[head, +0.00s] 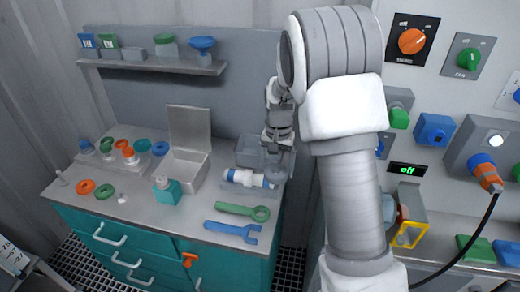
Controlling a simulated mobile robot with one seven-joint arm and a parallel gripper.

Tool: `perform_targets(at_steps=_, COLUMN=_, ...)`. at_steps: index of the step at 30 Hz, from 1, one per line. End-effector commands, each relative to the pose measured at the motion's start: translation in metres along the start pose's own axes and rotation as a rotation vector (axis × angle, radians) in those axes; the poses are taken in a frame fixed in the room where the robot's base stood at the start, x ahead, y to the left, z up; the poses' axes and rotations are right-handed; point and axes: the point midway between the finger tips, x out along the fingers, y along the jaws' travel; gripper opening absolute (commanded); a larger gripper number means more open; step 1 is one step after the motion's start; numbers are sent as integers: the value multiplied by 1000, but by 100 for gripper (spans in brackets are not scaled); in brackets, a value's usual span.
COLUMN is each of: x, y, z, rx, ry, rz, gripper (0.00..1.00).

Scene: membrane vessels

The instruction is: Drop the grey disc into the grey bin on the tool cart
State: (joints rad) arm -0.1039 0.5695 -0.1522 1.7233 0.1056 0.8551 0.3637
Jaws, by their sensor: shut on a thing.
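The grey bin (249,152) stands at the back right of the tool cart's grey top (148,212). My gripper (278,152) points down at the bin's right end and covers part of it. It is shut on a grey round thing, which looks like the grey disc (278,170), just below the fingers. The disc is small and blends with the grey behind it. I cannot tell whether it is over the bin's opening or in front of its wall.
A white-blue cylinder (249,178) lies just in front of the bin. A green wrench (243,211) and a blue wrench (232,231) lie nearer. A lidded metal box (186,168) stands left. A shelf (150,62) hangs behind; a control panel (450,70) is at right.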

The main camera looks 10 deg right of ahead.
Motion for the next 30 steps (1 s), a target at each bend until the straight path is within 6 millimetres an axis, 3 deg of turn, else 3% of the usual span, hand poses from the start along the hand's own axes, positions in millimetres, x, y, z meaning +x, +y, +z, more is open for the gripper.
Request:
perform_targets(at_steps=1, x=-9, y=-6, z=-16, rx=87, ry=0, rz=1, gripper=29)
perform_targets(at_steps=6, x=-20, y=-26, z=-60, rx=395, ry=1, rz=2, gripper=29)
perform_targets(at_steps=15, x=-30, y=-57, z=-120, rx=915, ry=0, rz=2, gripper=29)
perform_targets(at_steps=22, x=-31, y=-73, z=-143, rx=1202, ry=-2, rz=2, gripper=29)
perform_targets(at_steps=30, x=-27, y=-79, z=-150, rx=1312, ry=-3, rz=1, gripper=29)
